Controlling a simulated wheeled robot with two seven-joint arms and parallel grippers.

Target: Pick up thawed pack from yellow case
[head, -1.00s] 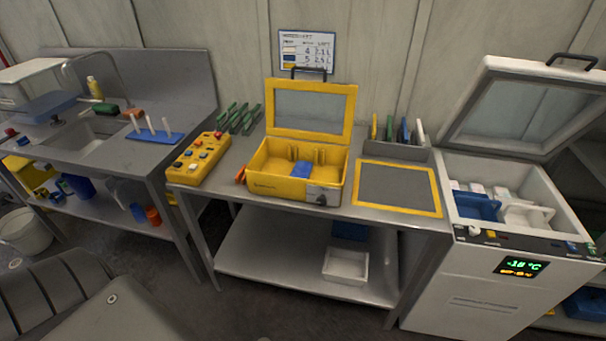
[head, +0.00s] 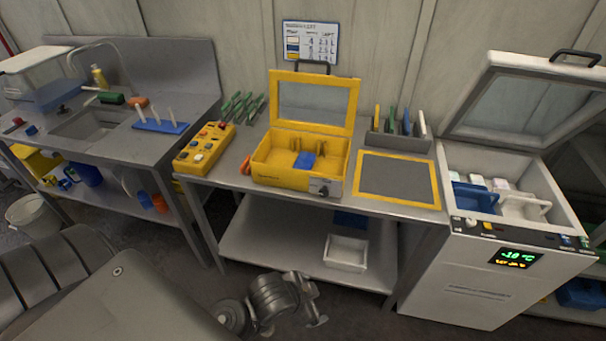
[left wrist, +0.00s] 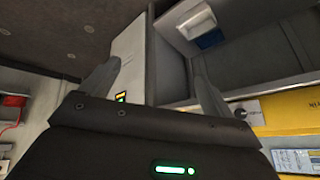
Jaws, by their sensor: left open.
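The yellow case (head: 285,178) stands on the middle table with its windowed lid raised. A blue pack (head: 303,161) sits inside between yellow dividers; I cannot tell whether it is thawed. Part of the case's yellow front (left wrist: 298,118) shows at the right of the left wrist view. My left gripper (head: 314,304) is low in front of the table, below and apart from the case. In the left wrist view its fingers (left wrist: 153,88) are spread with nothing between them. My right gripper is not in view.
An open freezer (head: 478,275) with packs stands at right. A yellow-framed grey mat (head: 399,182) lies right of the case, a yellow button box (head: 203,148) left of it. A white tray (head: 346,253) sits on the lower shelf. A sink (head: 92,124) is at far left.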

